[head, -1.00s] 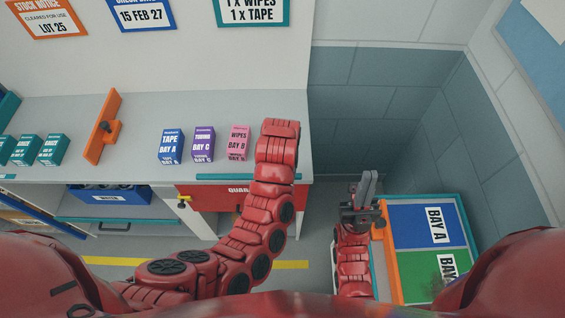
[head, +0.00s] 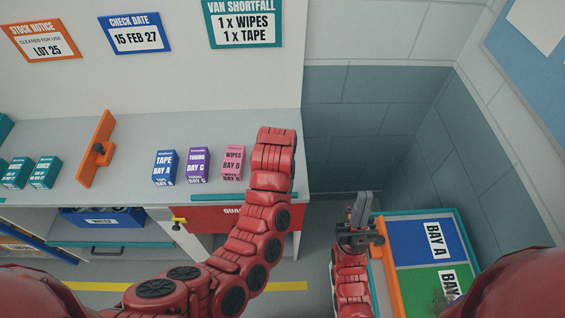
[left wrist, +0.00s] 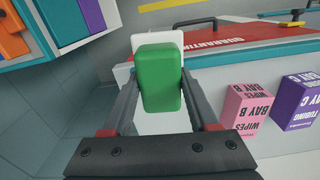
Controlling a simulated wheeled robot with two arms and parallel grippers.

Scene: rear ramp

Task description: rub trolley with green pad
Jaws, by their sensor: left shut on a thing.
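The trolley (head: 386,270) stands at the lower right in the head view, with an orange side, teal edges and blue and green bay panels on top. My left gripper (left wrist: 160,100) is shut on the green pad (left wrist: 160,78), seen in the left wrist view. A white rounded piece (left wrist: 142,41) shows behind the pad; I cannot tell whether it belongs to it. My left arm's end hides that gripper in the head view, by the counter's right end. My right gripper (head: 361,209) points up just left of the trolley, its fingers looking close together.
On the counter (head: 230,112) stand a blue tape box (head: 165,168), a purple tubing box (head: 197,166), a pink wipes box (head: 233,163) and an orange upright divider (head: 97,150). A red quarantine drawer front (head: 222,214) is below. Tiled walls close off the back right.

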